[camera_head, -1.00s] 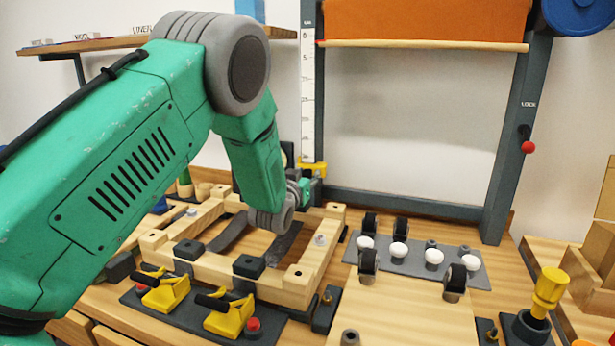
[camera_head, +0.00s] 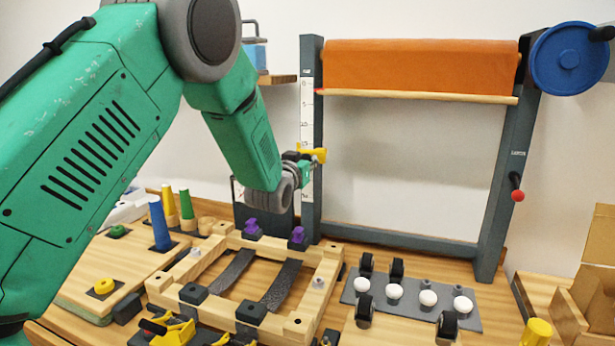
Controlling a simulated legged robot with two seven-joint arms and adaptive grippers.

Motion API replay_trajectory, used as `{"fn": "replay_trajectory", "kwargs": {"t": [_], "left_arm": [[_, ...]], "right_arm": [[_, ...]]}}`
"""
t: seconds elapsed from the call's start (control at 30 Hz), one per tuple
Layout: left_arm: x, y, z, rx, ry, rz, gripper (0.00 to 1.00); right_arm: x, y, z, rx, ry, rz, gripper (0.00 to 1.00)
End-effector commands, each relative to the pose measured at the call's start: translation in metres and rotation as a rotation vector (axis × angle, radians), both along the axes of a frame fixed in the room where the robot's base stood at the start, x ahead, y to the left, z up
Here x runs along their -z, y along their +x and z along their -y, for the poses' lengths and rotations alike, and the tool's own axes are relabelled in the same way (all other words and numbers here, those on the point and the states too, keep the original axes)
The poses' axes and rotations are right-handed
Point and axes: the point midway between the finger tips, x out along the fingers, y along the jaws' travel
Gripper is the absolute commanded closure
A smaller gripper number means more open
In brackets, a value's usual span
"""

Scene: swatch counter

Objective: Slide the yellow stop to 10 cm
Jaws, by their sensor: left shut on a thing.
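The yellow stop (camera_head: 317,155) sits on the left post of the frame, across the white scale strip (camera_head: 307,115). The scale's numbers grow downward, and the stop is below the upper small marks, about midway down the strip. Part of the strip shows beneath it. My left gripper (camera_head: 302,160) is shut on the stop's left end, its fingers partly hidden by its own wrist. The exact mark at the stop is too small to read. My right gripper is not in view.
An orange cloth roll (camera_head: 420,66) hangs on the frame with a wooden bar under it. A blue wheel (camera_head: 570,58) and a red-knobbed lock lever (camera_head: 517,195) are at the right. A wooden frame (camera_head: 325,275) and white-knobbed plate (camera_head: 410,300) lie on the counter below.

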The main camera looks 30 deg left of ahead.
Motion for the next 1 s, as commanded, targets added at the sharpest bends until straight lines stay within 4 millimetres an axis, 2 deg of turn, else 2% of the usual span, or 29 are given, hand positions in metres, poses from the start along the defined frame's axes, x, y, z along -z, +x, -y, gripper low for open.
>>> {"fn": "replay_trajectory", "kwargs": {"t": [0.03,0.2,0.4,0.73,0.77,0.8,0.83,1.0], "left_arm": [[-0.018,0.0,-0.001,-0.002,-0.001,0.004,1.0],[-0.041,0.0,-0.001,-0.002,-0.001,0.002,1.0],[-0.052,0.0,-0.001,-0.001,0.0,0.0,1.0],[-0.055,0.0,-0.001,-0.002,0.001,0.006,1.0],[-0.055,0.0,-0.001,-0.002,0.001,0.006,0.79],[-0.055,0.0,-0.001,-0.002,0.001,0.006,0.65],[-0.055,0.0,-0.001,-0.002,0.0,0.006,0.56],[-0.053,0.0,0.0,-0.001,0.0,0.001,0.56]], "right_arm": [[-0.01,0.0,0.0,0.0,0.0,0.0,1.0],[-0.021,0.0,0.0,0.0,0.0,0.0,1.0],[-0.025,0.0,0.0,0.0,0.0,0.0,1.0],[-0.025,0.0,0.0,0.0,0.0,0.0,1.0],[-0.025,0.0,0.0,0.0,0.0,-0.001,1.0],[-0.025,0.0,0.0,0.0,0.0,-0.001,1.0],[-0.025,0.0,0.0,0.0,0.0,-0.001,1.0],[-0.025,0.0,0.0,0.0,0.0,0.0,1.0]]}}
